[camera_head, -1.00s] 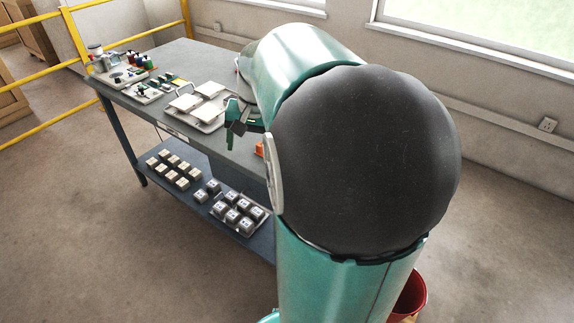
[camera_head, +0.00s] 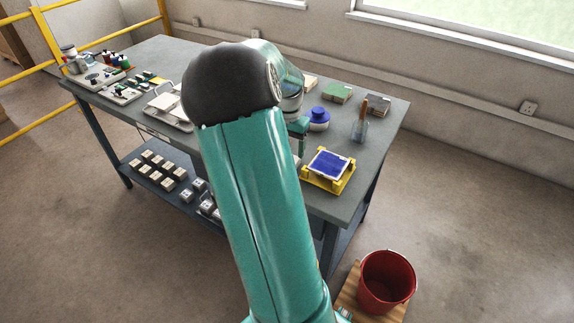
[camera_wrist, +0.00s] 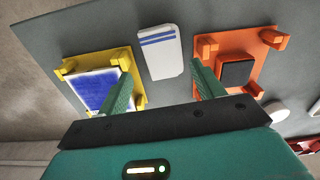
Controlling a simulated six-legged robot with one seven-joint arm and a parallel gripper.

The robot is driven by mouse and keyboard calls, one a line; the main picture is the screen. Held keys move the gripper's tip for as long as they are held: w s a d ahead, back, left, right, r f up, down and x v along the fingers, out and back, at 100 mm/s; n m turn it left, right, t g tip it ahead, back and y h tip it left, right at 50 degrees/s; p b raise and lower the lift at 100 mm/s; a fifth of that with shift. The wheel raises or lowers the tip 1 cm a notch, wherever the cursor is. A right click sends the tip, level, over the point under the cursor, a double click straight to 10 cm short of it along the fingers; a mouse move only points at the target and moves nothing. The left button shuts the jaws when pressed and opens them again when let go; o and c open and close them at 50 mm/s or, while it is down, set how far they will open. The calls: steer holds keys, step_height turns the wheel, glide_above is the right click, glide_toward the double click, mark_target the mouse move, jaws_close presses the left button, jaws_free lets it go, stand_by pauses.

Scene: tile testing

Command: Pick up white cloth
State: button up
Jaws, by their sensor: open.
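The white cloth (camera_wrist: 160,52), folded and with blue stripes near one end, lies flat on the grey table in the wrist view. It lies between a yellow fixture and an orange fixture. My gripper (camera_wrist: 160,85) is open and empty, with its two green fingers spread apart on either side of the cloth's near end as seen from the wrist. I cannot tell its exact height above the cloth. In the head view my gripper (camera_head: 299,130) shows only in part beside my arm, and the cloth is hidden behind my arm.
The yellow fixture (camera_head: 348,182) holds a blue tile.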

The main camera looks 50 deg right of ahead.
steer(key=f, duration=0.6)
steer(key=shift+w, duration=0.25)
steer(key=c, duration=0.7)
steer(key=shift+c, duration=0.2)
steer(key=shift+r, duration=0.1)
steer(key=shift+r, duration=0.55)
steer(key=s+d+r, duration=0.6)
steer(key=d+r, duration=0.5)
steer(key=d, duration=0.1)
steer(key=shift+s+d+r, duration=0.15)
steer(key=shift+d+r, duration=0.1)
steer(key=shift+r, duration=0.15)
